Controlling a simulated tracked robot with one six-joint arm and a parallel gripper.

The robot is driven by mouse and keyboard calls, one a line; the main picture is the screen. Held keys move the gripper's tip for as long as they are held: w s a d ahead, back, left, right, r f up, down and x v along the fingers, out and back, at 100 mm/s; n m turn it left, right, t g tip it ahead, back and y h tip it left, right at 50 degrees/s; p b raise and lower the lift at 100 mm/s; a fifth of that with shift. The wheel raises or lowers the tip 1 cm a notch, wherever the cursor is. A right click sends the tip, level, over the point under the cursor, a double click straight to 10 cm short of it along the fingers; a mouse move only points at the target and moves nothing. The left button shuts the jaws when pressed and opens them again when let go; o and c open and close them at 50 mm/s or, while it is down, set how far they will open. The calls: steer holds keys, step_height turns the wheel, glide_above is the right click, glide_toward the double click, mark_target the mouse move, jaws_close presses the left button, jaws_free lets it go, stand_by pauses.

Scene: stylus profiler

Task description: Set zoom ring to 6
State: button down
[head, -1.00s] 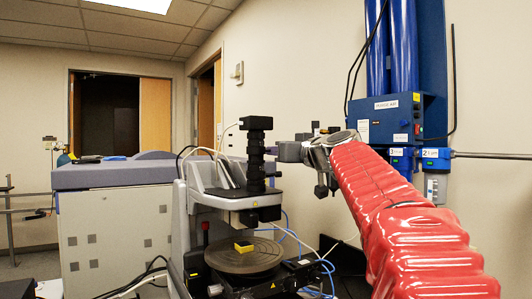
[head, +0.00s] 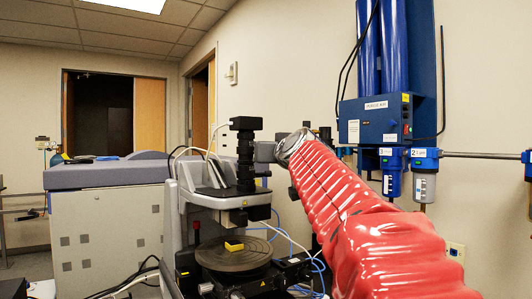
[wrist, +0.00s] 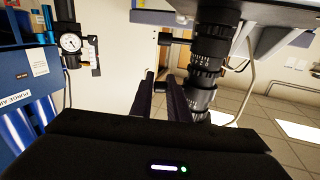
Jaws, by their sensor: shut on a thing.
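The black microscope tube (head: 246,160) stands upright above the round stage. In the wrist view it runs down the upper right, with white marks on its barrel. The zoom ring (wrist: 199,92) is a ribbed dark band on this tube. My gripper (wrist: 160,78) is beside the tube, its two dark fingers close together around a small dark part at the ring's side. I cannot read which number the ring is set to. In the head view my red-sleeved arm reaches to the tube from the right, and the fingertips are too small and dark to make out.
The round stage (head: 232,258) carries a small yellow block (head: 234,245) below the tube. A black knob (wrist: 168,38) sticks out from the tube near my fingers. Blue hoses and cables run at the right of the stage. A blue air unit (head: 374,120) hangs on the right wall.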

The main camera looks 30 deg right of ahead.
steer(key=shift+w+f, duration=0.1)
steer(key=shift+f, duration=0.1)
steer(key=c, duration=2)
jaws_free()
steer(key=shift+r, duration=0.1)
steer(key=shift+v, duration=6.95)
steer(key=shift+a, duration=0.1)
